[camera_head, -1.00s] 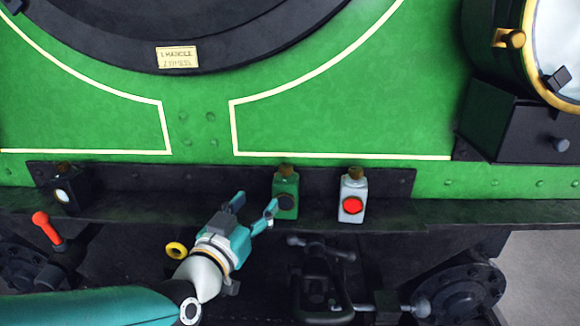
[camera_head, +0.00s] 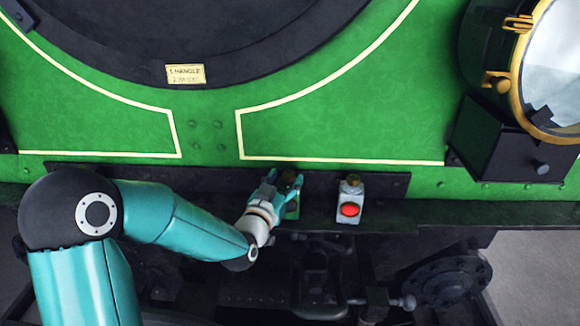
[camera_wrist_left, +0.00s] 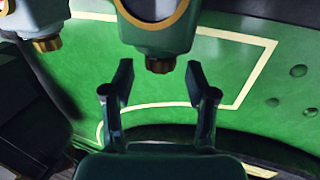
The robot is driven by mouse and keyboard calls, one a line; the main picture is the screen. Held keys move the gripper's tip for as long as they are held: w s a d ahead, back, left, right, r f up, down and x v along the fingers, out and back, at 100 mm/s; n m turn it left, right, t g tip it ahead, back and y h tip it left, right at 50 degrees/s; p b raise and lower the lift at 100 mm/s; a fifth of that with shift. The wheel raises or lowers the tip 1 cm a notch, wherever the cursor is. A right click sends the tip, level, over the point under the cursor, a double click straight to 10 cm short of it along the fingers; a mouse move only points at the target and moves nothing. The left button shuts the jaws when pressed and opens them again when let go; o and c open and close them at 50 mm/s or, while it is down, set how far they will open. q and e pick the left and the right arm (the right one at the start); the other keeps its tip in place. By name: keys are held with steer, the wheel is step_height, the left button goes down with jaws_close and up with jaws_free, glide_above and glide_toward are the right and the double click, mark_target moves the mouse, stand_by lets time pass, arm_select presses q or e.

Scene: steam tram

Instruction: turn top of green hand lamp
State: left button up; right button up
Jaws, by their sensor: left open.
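The green hand lamp (camera_head: 293,211) stands on the dark ledge at the front of the engine, largely covered by my gripper in the head view. Its brown top (camera_head: 290,176) shows among the fingers. My left gripper (camera_head: 283,180) is at the lamp's top, its arm coming in from the left. In the left wrist view the lamp (camera_wrist_left: 158,38) hangs in from the upper edge, its brass-brown top (camera_wrist_left: 159,65) pointing down. The open fingers (camera_wrist_left: 159,82) stand on either side near this top, with visible gaps. My right gripper is not in view.
A white lamp with a red lens (camera_head: 350,204) stands close to the right; it also shows in the wrist view (camera_wrist_left: 45,27). The ledge (camera_head: 410,215) runs along the green front. A large brass-rimmed headlamp (camera_head: 517,80) is at the upper right. Dark coupling parts (camera_head: 318,285) lie below.

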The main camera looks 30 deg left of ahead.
mark_target(286, 177)
arm_select(q)
steer(key=shift+x, duration=1.6)
steer(key=c, duration=1)
steer(key=shift+d, duration=0.2)
jaws_close()
steer(key=shift+a, duration=0.25)
steer(key=shift+m+h+b, duration=0.3)
steer(key=shift+h+b, duration=0.1)
steer(key=shift+b, duration=0.2)
